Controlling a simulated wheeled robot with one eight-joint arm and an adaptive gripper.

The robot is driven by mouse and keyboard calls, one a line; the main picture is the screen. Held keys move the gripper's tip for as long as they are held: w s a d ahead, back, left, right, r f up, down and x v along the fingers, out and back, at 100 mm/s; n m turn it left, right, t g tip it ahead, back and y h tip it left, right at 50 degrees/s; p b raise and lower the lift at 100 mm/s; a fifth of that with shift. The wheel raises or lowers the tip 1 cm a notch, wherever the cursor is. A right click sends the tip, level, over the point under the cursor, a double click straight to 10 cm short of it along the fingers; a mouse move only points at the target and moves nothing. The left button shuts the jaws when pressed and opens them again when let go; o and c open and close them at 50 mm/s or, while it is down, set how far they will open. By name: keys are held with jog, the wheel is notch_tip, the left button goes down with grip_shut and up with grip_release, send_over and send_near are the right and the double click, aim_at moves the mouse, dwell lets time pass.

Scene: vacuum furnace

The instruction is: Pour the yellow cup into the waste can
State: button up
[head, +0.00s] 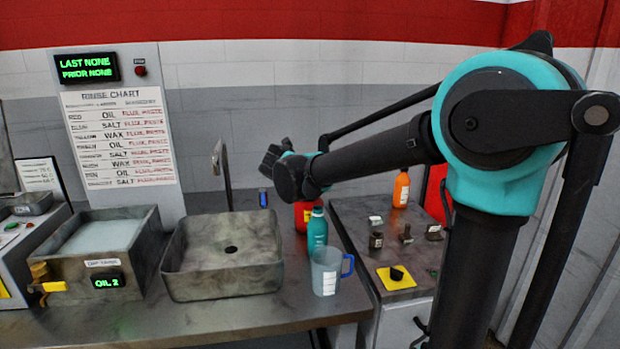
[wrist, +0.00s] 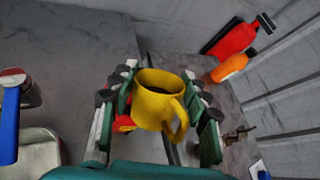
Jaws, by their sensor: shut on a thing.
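The yellow cup (wrist: 152,108) is between the fingers of my gripper (wrist: 155,88) in the wrist view. The gripper is shut on it. The cup looks roughly upright, its mouth shows dark inside, and its handle points to the lower right. In the head view my gripper (head: 272,162) is raised above the back of the bench, and the cup is hidden there. A red container (head: 303,214) stands below it, partly behind a teal bottle; I cannot tell if it is the waste can. Something red (wrist: 123,122) shows behind the cup in the wrist view.
The teal bottle (head: 317,231) and a clear jug (head: 325,270) with a blue handle stand by the sink basin (head: 180,285). An orange bottle (head: 401,188) and small dark items (head: 376,240) are on the right cabinet. A tank (head: 62,268) stands at left.

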jog(key=g, duration=0.2)
jog(key=w+r+n+g, duration=0.1)
jog(key=g, duration=0.1)
jog(key=shift+a+r+g, duration=0.1)
jog(key=shift+g, duration=0.2)
jog(key=shift+w+a+r+n+g+h, duration=0.1)
jog(key=shift+w+n+g+h, duration=0.15)
jog(key=shift+g, duration=0.5)
jog(key=shift+w+r+n+g+h, duration=0.1)
jog(key=shift+n+g, duration=0.25)
jog(key=shift+g, duration=0.45)
jog(key=shift+w+a+r+n+g+h, duration=0.1)
jog(key=shift+w+n+g+h, duration=0.15)
jog(key=shift+g, duration=0.5)
jog(key=shift+c, duration=0.2)
